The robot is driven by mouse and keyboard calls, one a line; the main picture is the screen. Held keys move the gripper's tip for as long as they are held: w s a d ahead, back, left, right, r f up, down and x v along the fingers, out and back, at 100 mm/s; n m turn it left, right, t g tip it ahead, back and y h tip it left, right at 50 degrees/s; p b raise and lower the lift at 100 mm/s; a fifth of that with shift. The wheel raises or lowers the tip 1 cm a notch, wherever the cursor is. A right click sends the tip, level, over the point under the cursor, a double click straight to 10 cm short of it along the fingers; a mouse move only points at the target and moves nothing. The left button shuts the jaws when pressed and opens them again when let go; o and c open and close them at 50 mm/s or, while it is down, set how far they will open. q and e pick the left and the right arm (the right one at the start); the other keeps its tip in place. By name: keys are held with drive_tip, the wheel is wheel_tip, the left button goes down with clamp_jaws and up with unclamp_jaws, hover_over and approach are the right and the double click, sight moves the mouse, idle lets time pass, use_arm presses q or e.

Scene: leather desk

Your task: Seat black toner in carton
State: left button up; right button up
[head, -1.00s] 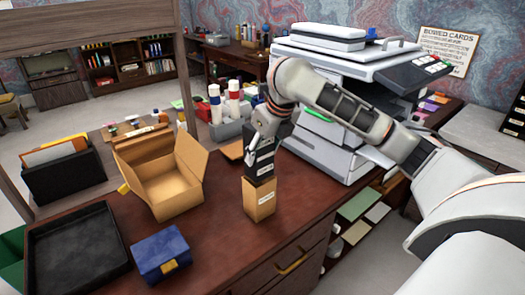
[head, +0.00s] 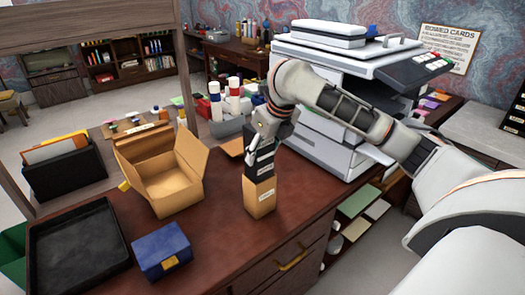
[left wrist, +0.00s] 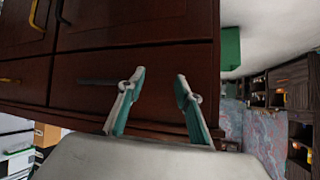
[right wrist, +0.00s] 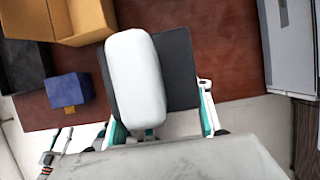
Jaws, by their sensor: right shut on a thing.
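The black toner (head: 259,166) is an upright dark block with a pale label. It stands directly over the small tan carton (head: 260,198) on the desk. Its lower end meets the carton's top; I cannot tell how deep it sits inside. My right gripper (head: 264,143) is shut on the toner from above. In the right wrist view the toner (right wrist: 180,68) is between the fingers, partly covered by a white rounded shape, and the carton is hidden. My left gripper (left wrist: 159,76) is open and empty before the desk's drawer fronts, outside the head view.
A large open cardboard box (head: 168,185), a black tray (head: 75,268) and a blue box (head: 161,254) stand left of the carton. A printer (head: 325,140) is behind, to the right. The leather desktop (head: 225,235) is clear in front of the carton.

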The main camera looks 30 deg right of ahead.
sight(263, 170)
drive_tip(key=shift+f+b, duration=0.9)
drive_tip(key=shift+f, duration=2.25)
drive_tip(key=o, duration=1.6)
drive_tip(key=v, duration=1.2)
drive_tip(key=shift+s+a+f, duration=0.1)
drive_tip(key=shift+a, duration=0.05)
